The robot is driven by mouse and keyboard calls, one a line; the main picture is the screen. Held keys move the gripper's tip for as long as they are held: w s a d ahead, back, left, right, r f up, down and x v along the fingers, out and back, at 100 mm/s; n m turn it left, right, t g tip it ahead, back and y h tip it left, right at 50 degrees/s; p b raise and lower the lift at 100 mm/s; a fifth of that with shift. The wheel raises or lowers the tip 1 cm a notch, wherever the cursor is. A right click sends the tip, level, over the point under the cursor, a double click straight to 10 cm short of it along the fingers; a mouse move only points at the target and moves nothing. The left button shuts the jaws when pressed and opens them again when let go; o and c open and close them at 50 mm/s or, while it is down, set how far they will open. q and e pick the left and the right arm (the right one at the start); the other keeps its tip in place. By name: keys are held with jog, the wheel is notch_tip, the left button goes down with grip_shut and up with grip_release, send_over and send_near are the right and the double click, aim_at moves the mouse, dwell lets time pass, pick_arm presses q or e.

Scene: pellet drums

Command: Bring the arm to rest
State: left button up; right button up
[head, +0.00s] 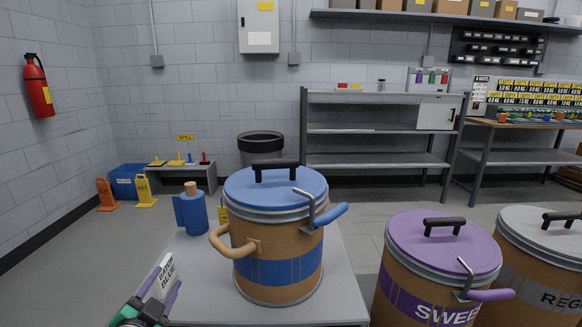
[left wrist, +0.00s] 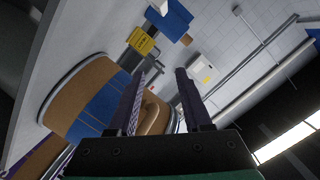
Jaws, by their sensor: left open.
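My left gripper (head: 166,278) is at the lower left of the head view, in front of the left end of the grey table, and it is empty. In the left wrist view its two dark fingers (left wrist: 158,74) stand apart. The tan drum with blue lid and blue band (head: 277,262) stands upright on the table, to the right of the gripper. In the left wrist view the drum (left wrist: 88,95) looks tilted, with its tan side handle (left wrist: 153,117) partly hidden behind the fingers. My right gripper is not in view.
Purple-lidded (head: 432,275) and grey-lidded (head: 540,262) drums stand at right. Grey shelves (head: 380,161) line the back wall.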

pick_arm(q)
jog(key=s+d+f+n+g+h, duration=0.25)
jog(key=s+f+n+g, duration=0.35)
jog(key=s+f+g, duration=1)
jog(key=s+f+t+p, duration=0.1)
jog(key=s+f+p, duration=0.2)
jog(key=f, duration=0.8)
jog(key=s+f+t+p, duration=0.1)
jog(key=s+f+p, duration=0.15)
jog(key=f, duration=0.85)
jog(key=s+a+f+g+p, duration=0.1)
jog(key=s+f+p, duration=0.4)
jog(key=s+f, duration=0.5)
jog(key=s+a+y, duration=0.1)
jog(key=s, duration=0.6)
jog(key=shift+m, duration=0.3)
